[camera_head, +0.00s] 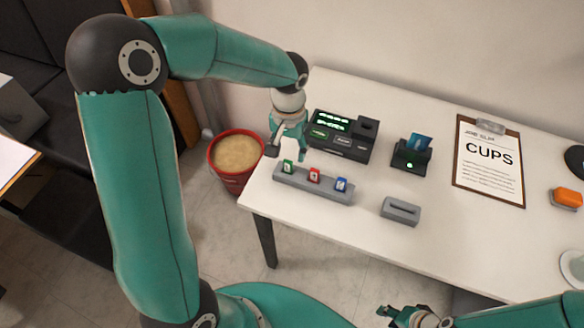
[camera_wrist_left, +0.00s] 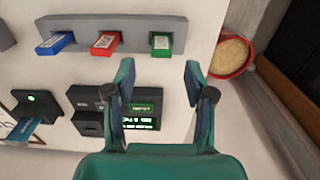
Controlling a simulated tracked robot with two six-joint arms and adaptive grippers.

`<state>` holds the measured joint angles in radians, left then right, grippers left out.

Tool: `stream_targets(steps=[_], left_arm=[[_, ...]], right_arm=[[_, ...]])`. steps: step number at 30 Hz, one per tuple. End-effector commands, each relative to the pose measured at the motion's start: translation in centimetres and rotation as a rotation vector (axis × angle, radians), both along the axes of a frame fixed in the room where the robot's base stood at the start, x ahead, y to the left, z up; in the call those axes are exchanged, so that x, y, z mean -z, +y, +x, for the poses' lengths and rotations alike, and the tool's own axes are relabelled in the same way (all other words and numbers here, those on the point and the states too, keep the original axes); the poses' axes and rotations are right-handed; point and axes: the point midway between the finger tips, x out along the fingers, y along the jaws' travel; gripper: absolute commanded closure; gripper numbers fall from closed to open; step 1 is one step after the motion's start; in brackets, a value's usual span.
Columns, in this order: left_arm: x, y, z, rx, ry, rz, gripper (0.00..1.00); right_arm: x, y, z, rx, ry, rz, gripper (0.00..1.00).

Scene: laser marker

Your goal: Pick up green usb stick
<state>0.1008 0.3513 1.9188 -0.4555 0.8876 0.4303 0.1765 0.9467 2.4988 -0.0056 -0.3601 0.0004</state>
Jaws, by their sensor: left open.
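The green usb stick (camera_head: 288,167) stands in the left end of a grey holder (camera_head: 316,187) on the white table. In the left wrist view the green usb stick (camera_wrist_left: 161,44) is just beyond the fingertips, roughly between them in line. A red stick (camera_head: 314,175) and a blue stick (camera_head: 341,185) stand in the same holder. My left gripper (camera_head: 286,150) is open and empty above the table, close to the green stick; its two fingers (camera_wrist_left: 158,75) show apart in the left wrist view. My right gripper (camera_head: 405,316) is at the bottom edge, away from the table; its jaw state is unclear.
A black device with a green display (camera_head: 343,135) stands behind the holder. A card reader with a blue card (camera_head: 410,155), a grey slotted block (camera_head: 400,210) and a clipboard (camera_head: 490,160) are to the right. A red bin (camera_head: 229,181) stands beside the table's left end.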

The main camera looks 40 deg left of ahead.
Motion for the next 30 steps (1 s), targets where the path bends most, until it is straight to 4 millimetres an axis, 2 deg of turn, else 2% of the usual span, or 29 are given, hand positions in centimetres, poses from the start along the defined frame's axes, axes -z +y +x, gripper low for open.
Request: stream_targets(steps=[9, 18, 19, 27, 30], left_arm=[[4.2, 0.0, -0.5, -0.001, 0.004, -0.001, 0.46], [4.8, 0.0, -0.4, 0.0, 0.0, 0.0, 0.46], [4.8, 0.0, -0.4, 0.0, 0.0, 0.0, 0.47], [4.8, 0.0, -0.4, 0.0, 0.0, 0.0, 0.91], [4.8, 0.0, -0.4, 0.0, 0.0, 0.0, 0.91]], right_arm=[[-0.4, 0.0, 0.0, 0.0, 0.0, 0.0, 0.62], [-0.4, 0.0, 0.0, 0.0, 0.0, 0.0, 0.62], [-0.4, 0.0, 0.0, 0.0, 0.0, 0.0, 0.62], [-0.4, 0.0, 0.0, 0.0, 0.0, 0.0, 0.62], [-0.4, 0.0, 0.0, 0.0, 0.0, 0.0, 0.62]])
